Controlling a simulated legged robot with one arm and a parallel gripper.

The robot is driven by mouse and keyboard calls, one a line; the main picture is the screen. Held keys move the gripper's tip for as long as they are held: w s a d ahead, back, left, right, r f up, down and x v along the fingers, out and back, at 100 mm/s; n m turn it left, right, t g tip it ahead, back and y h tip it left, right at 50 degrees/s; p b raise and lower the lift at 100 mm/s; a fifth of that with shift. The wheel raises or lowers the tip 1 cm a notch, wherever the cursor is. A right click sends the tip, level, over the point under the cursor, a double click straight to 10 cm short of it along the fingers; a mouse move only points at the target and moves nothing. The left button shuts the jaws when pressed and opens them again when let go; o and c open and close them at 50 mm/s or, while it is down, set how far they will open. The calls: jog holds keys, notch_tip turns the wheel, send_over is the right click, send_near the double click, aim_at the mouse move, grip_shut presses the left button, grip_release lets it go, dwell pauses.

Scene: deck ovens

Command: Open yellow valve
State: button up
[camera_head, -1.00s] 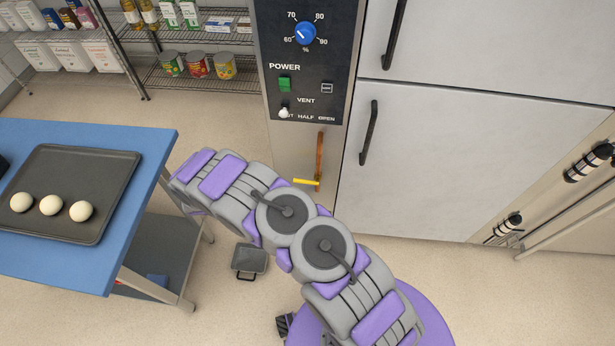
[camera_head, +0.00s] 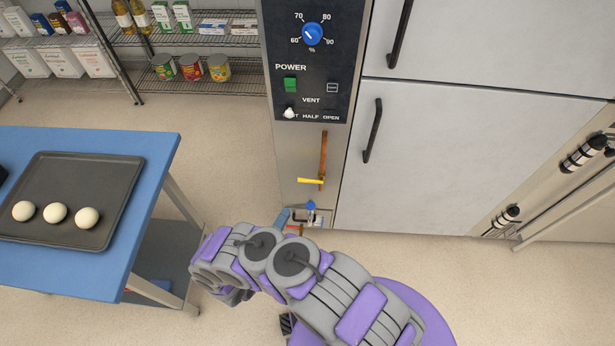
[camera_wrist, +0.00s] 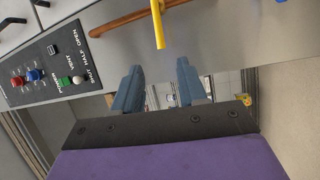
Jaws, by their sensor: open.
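The yellow valve handle (camera_head: 310,181) is a short bar lying crosswise at the lower end of a vertical copper pipe (camera_head: 323,155) on the metal panel below the controls. In the wrist view, the yellow handle (camera_wrist: 158,24) hangs into the picture at the top, beyond the fingertips and roughly in line with the gap between them. My gripper (camera_wrist: 157,82) is open, with two blue-grey fingers apart and nothing between them. The handle and the fingers look apart. In the head view my arm hides most of the gripper.
A blue-handled valve (camera_head: 311,206) sits just below the yellow one. The control panel (camera_head: 310,75) is above. A blue table (camera_head: 150,200) with a dark tray (camera_head: 110,205) of dough balls stands left. A white door (camera_head: 465,165) is right. Open floor lies lower right.

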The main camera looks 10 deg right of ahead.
aim_at(310, 180)
jog(key=b+x, duration=0.3)
jog(key=x, duration=1.4)
jog(key=shift+b, duration=0.35)
jog(key=shift+w, duration=0.1)
jog(key=shift+c, duration=0.2)
grip_shut()
